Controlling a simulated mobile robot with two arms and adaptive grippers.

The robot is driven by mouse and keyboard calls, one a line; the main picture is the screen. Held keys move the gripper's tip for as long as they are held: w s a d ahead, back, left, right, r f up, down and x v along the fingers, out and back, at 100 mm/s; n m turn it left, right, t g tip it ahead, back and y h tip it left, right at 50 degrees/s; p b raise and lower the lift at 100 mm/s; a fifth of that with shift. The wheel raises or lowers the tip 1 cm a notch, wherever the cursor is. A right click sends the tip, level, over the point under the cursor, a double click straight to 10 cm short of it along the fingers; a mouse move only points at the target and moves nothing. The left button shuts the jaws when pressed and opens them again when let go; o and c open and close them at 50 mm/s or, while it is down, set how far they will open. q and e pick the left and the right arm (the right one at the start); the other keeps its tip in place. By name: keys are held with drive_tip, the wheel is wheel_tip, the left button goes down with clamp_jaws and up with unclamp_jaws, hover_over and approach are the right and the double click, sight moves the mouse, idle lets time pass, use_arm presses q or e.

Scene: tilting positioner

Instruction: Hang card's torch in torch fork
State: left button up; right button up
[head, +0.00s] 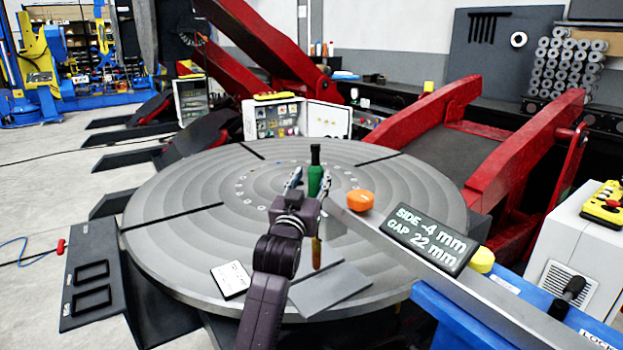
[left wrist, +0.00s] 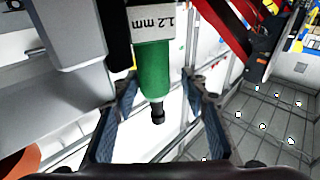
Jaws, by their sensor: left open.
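A green torch (head: 315,172) with a dark tip stands upright over the turntable in the head view. In the left wrist view the green torch (left wrist: 152,72) carries a white label reading 1.2 mm and ends in a black tip. My left gripper (head: 308,182) is open, with its fingers on either side of the torch. In the left wrist view the gripper (left wrist: 163,102) shows gaps between both fingers and the torch. A small white card (head: 230,279) lies near the turntable's front edge; its print is too small to read. I cannot make out the torch fork.
The round grey turntable (head: 190,215) fills the middle. A blue table (head: 450,310) is front right.

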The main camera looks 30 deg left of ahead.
sight(314, 196)
use_arm(q)
drive_tip(key=f, duration=0.3)
drive_tip(key=shift+w+d+f+g, duration=0.2)
drive_tip(key=shift+d+f+g, duration=0.1)
drive_tip(key=shift+f+g, duration=0.1)
drive_tip(key=shift+f, duration=0.25)
drive_tip(key=shift+s+d, duration=0.15)
drive_tip(key=shift+s, duration=0.05)
drive_tip(key=s+d+r, duration=0.2)
drive_tip(key=s, duration=0.5)
drive_tip(key=shift+s+r+t, duration=0.25)
drive_tip(key=shift+t, duration=0.05)
